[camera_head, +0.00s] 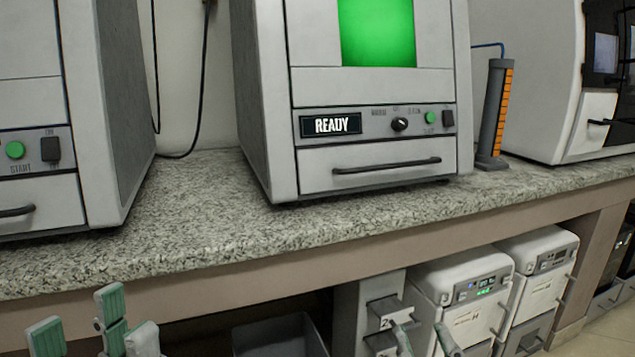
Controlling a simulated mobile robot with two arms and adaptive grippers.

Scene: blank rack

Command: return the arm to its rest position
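My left gripper (78,325) is at the bottom left, in front of the counter's front edge. Its green-padded fingers stand apart with nothing between them, so it is open. My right gripper (424,340) is at the bottom, right of the middle, in front of the white units under the counter. Its two fingertips are apart and nothing shows between them. The lower parts of both grippers and most of both arms are cut off by the picture's bottom edge.
The speckled counter (230,225) carries a grey machine (385,172) with a READY display, another machine (38,190) at left, and an orange-and-grey rack (493,120). White units (465,295) and a dark bin (280,335) are below. The counter's front strip is clear.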

